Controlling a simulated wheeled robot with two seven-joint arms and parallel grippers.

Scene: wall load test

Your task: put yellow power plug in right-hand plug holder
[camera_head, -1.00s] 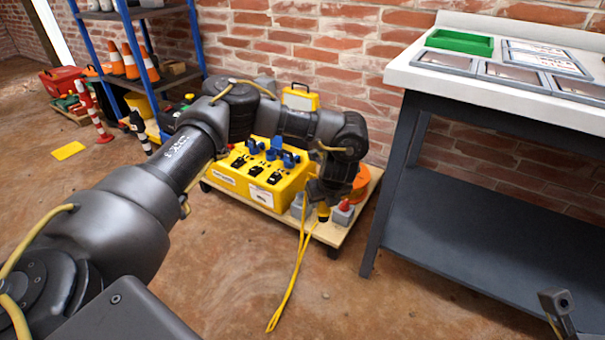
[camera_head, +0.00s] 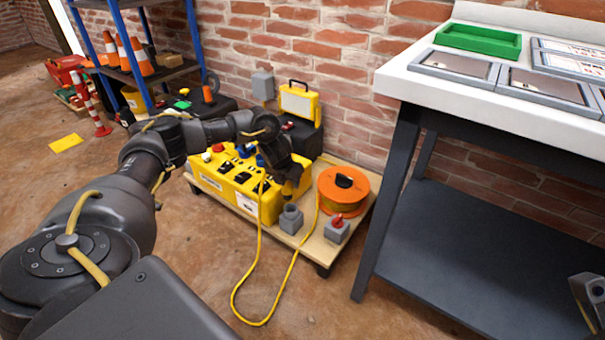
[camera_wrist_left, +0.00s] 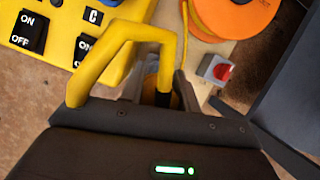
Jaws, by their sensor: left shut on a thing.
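My left gripper (camera_head: 290,188) is shut on the yellow power plug (camera_head: 288,192), pointing down just above a grey holder (camera_head: 291,219) with a round opening. In the left wrist view, the plug's cable (camera_wrist_left: 125,40) arches over the gripper, and the fingers mostly hide the plug (camera_wrist_left: 150,84). A second grey block (camera_head: 337,229), with a red part on top, stands to the right; it also shows in the left wrist view (camera_wrist_left: 215,70). The first holder is hidden there. A grey part of my right arm shows at the head view's lower right corner; its jaws cannot be made out.
A yellow switch box (camera_head: 212,178) and an orange cable reel (camera_head: 343,188) share the wooden pallet (camera_head: 312,248). The yellow cable (camera_head: 236,290) loops onto the floor. A dark-legged workbench (camera_head: 470,100) stands close on the right. Floor in front is clear.

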